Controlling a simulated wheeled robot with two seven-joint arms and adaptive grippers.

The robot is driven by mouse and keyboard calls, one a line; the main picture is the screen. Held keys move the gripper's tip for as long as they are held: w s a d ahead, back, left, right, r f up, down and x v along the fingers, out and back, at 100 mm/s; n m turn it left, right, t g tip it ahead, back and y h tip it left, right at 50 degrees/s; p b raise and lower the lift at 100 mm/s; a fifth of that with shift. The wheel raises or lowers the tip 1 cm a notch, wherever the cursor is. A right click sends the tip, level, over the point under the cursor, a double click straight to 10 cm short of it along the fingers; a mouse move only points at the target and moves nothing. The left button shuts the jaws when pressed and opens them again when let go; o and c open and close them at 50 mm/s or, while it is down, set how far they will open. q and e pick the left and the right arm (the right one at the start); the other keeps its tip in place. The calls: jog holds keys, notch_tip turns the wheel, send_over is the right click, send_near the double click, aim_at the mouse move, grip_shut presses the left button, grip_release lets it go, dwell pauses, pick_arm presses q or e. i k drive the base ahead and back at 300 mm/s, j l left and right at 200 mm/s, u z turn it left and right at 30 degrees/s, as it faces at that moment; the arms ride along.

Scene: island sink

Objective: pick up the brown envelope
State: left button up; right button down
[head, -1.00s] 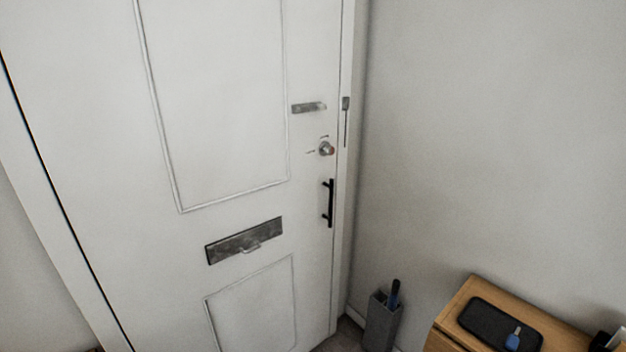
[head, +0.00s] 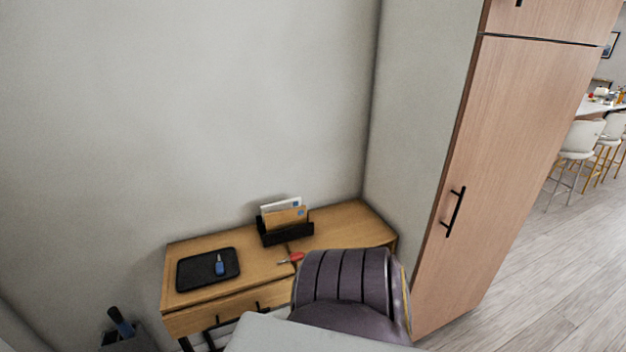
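A brown envelope (head: 285,217) stands upright in a black letter holder (head: 285,236) at the back of a small wooden desk. A white envelope (head: 280,204) stands behind it, and the holder's front hides the brown envelope's lower part. Neither of my grippers shows in the head view.
The wooden desk (head: 345,221) stands against the wall and bears a black tray (head: 193,272) with a blue key fob (head: 220,265) and a red-handled item (head: 292,258). A dark padded chair (head: 345,282) blocks its front right. A tall wooden cabinet (head: 520,150) stands right; open floor (head: 540,255) lies beyond.

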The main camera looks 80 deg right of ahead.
aim_at(280, 220)
jog(key=z, duration=2.25)
jog(key=i+j+z, duration=0.25)
jog(key=j, duration=0.2)
jog(key=i+j+z, duration=0.1)
jog(key=j+z, duration=0.15)
jog(key=j, duration=0.25)
jog(key=i+j+z, duration=0.1)
jog(key=j+z, duration=0.15)
jog(key=j, duration=0.25)
jog(key=j+z, duration=0.25)
jog(key=j, duration=0.25)
